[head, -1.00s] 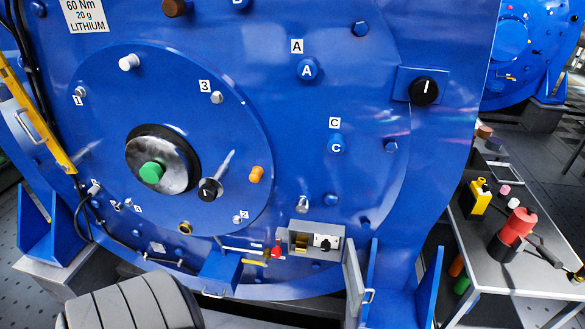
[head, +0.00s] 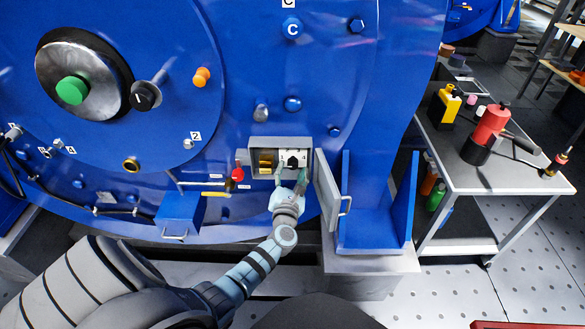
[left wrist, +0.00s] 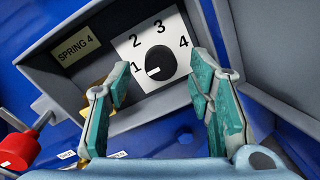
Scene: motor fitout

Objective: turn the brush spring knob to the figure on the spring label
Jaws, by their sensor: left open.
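The brush spring knob (head: 293,160) is black, on a white dial plate in an open grey box (head: 251,157) low on the blue motor. In the left wrist view the knob (left wrist: 155,65) has a white mark pointing left, towards the 1; the plate (left wrist: 143,42) carries the figures 1 to 4. The spring label (left wrist: 77,51) reads "SPRING 4". My left gripper (head: 290,183) is open in front of the box. In the left wrist view its teal fingers (left wrist: 159,84) stand apart, either side of the knob, with a visible gap around it. My right gripper is not in view.
The box's door (head: 326,192) stands open on the right. A brass part (head: 266,162) sits left of the knob inside the box. A red knob (head: 237,174) and a yellow-handled lever (head: 213,193) are left of the box. A tool cart (head: 490,178) stands at right.

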